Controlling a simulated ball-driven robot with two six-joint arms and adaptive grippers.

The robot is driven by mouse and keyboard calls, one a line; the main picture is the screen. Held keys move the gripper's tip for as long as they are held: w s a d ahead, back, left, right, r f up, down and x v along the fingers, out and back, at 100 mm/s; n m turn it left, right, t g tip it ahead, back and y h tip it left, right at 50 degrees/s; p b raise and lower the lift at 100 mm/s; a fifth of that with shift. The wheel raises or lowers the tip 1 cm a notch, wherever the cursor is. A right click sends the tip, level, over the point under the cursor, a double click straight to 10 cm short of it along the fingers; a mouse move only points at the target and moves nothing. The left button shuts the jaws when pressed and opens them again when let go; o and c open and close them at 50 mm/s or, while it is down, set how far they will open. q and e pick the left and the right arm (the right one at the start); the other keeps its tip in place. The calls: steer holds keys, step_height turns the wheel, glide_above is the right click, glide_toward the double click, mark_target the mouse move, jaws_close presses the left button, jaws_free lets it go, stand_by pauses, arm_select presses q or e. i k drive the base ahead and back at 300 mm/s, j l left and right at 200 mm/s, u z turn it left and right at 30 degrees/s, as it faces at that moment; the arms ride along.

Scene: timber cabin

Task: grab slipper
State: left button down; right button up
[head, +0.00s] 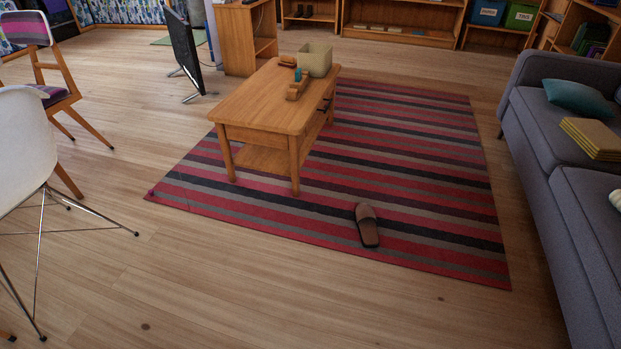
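One brown slipper (368,232) lies on the striped rug (430,190), close to the rug's near edge. It lies apart from the coffee table, to the right of the table's near legs. Its toe strap is at the far end and its open heel points toward me. Neither of my grippers is in the head view.
A wooden coffee table (262,100) stands on the rug with a bin (315,60) on top. A grey sofa (560,160) lines the right side. A white chair (25,150) and a wooden chair (62,80) stand left. The near wooden floor (270,280) is clear.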

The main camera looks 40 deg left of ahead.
mark_target(366, 219)
steer(key=u, duration=0.65)
steer(key=i+j, duration=0.2)
steer(key=i, duration=0.35)
steer(key=i+j, duration=0.15)
steer(key=i, duration=0.4)
steer(key=i+j, duration=0.2)
steer(key=i, duration=0.3)
steer(key=i+j+z, duration=0.1)
steer(key=i, duration=0.45)
